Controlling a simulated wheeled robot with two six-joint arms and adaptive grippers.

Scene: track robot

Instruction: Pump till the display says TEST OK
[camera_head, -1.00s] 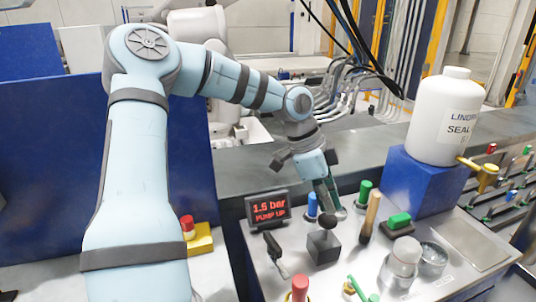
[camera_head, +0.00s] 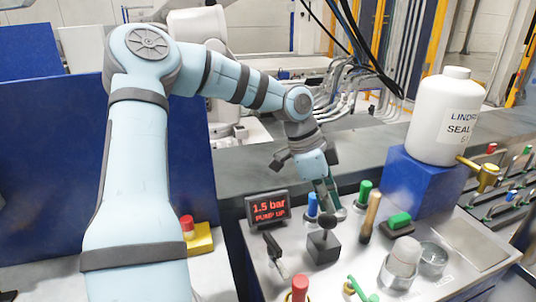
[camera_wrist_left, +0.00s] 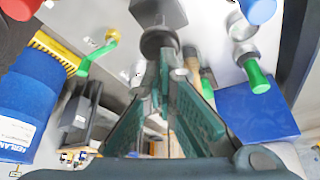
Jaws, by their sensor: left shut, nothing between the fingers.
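The display (camera_head: 268,208) at the left of the grey panel reads 1.5 bar and PUMP UP in red. A black block (camera_head: 322,247) stands right of it, with a short lever topped by a round black knob (camera_head: 327,221). My left gripper (camera_head: 328,204) is shut and empty, pointing down just behind the knob. In the left wrist view the shut fingertips (camera_wrist_left: 165,55) are close to the dark knob (camera_wrist_left: 158,41); I cannot tell whether they touch it. My right gripper is not in view.
Blue (camera_head: 312,205) and green (camera_head: 365,191) handles and a wooden handle (camera_head: 371,214) stand close around my gripper. A white bottle (camera_head: 443,117) sits on a blue block (camera_head: 425,183) at the right. A red button (camera_head: 187,226) is on a yellow box at the left.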

